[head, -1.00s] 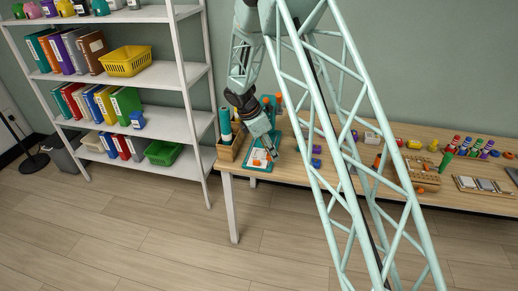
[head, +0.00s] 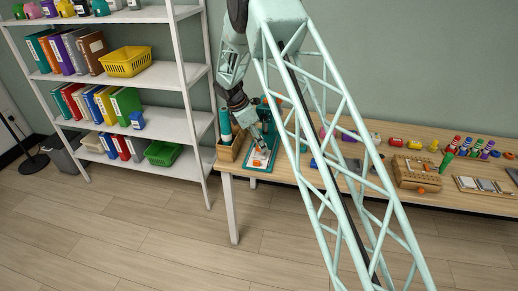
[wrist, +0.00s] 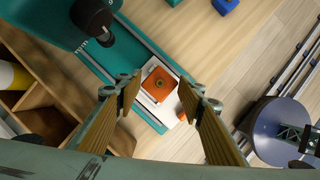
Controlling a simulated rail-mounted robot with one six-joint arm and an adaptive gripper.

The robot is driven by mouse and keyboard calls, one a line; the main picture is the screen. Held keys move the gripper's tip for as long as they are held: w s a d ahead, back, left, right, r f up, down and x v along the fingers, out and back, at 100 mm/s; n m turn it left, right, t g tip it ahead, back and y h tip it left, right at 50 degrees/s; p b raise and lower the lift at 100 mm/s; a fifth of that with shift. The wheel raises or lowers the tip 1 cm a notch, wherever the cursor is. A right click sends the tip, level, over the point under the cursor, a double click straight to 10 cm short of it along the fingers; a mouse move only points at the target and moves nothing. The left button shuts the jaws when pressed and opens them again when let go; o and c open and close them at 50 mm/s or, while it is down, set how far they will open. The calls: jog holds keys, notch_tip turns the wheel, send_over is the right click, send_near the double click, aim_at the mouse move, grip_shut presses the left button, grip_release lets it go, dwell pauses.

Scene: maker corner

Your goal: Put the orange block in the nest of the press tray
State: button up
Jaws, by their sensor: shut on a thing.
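The block has a round dark mark on top. It is over the white nest (wrist: 146,101) of the teal press tray (wrist: 153,122); I cannot tell whether it is seated or held just above. A small orange patch (wrist: 182,116) shows beside the right finger. In the head view my gripper (head: 265,150) points down at the tray (head: 249,169) at the table's left end; the block is hard to make out there.
The press's dark round plunger (wrist: 92,15) is close, up and left of the fingers. A wooden compartment box (head: 231,152) stands left of the tray. Blue blocks (wrist: 225,5) lie beyond it. The table's front edge is near, with floor beyond.

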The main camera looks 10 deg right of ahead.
jog(key=shift+w, duration=0.1)
jog(key=shift+w+a+f, duration=0.1)
jog(key=shift+w, duration=0.1)
jog(key=shift+f+b, duration=0.35)
jog(key=shift+f, duration=1.4)
jog(key=o, duration=0.9)
jog(key=shift+f, duration=0.1)
jog(key=shift+p+v, duration=0.75)
jog(key=shift+v, duration=5.4)
